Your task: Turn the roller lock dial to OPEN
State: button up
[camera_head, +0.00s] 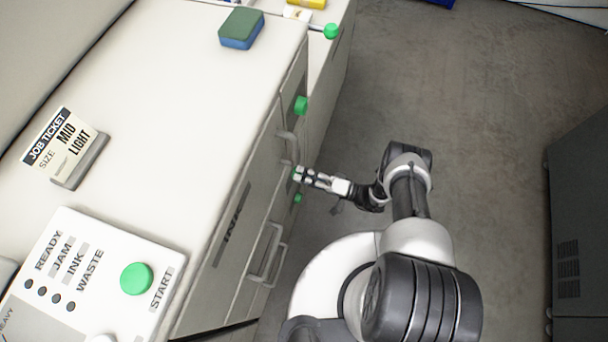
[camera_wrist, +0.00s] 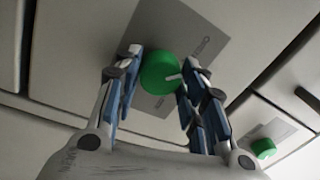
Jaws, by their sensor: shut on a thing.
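The green dial (camera_wrist: 160,74) is round with a white pointer mark on its right side in the wrist view. It sits on a grey label plate (camera_wrist: 200,38) on the cabinet front; the plate's small lettering is too blurred to read surely. My gripper (camera_wrist: 158,80) has its fingers on both sides of the dial and is shut on it. In the head view my gripper (camera_head: 298,174) reaches left to the cabinet front, and only a small green bit of the dial shows at the fingertips.
Other green knobs (camera_head: 301,105) (camera_head: 298,198) and pull handles (camera_head: 270,250) are on the cabinet front. A second green knob (camera_wrist: 263,147) is at lower right in the wrist view. The counter holds a sponge (camera_head: 241,28), a job ticket (camera_head: 62,145) and a control panel (camera_head: 60,222).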

jog(key=shift+n, duration=0.7)
jog(key=o, duration=1.1)
jog(key=v, duration=0.7)
jog(key=shift+d, duration=0.3)
